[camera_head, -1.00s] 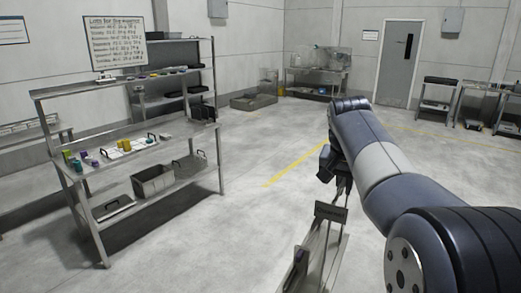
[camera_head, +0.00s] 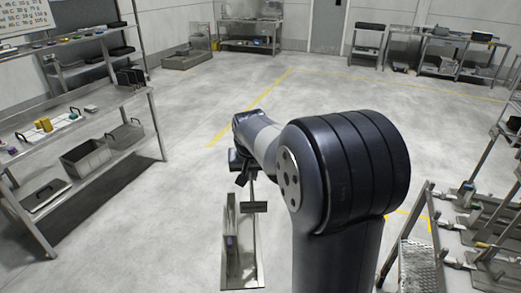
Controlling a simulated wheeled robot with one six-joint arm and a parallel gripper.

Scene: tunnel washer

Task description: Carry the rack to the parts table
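My gripper (camera_head: 244,178) is a dark shape at the far end of my arm, left of the picture's middle. The rack (camera_head: 257,268) is a long, narrow grey metal frame with an upright part and a small dark plate near its top. It hangs directly below my gripper, which looks shut on its upper end; the fingers are small and dark. A small purple item shows in the rack. A steel table (camera_head: 112,112) at the left bears yellow, green and other coloured parts and looks like the parts table. The rack is apart from it, over open floor.
A grey bin (camera_head: 86,159) stands on the left table's lower shelf. Metal frames with several fittings (camera_head: 478,215) stand close at the right. Benches (camera_head: 250,42) line the back wall. The floor between the left table and the rack is clear.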

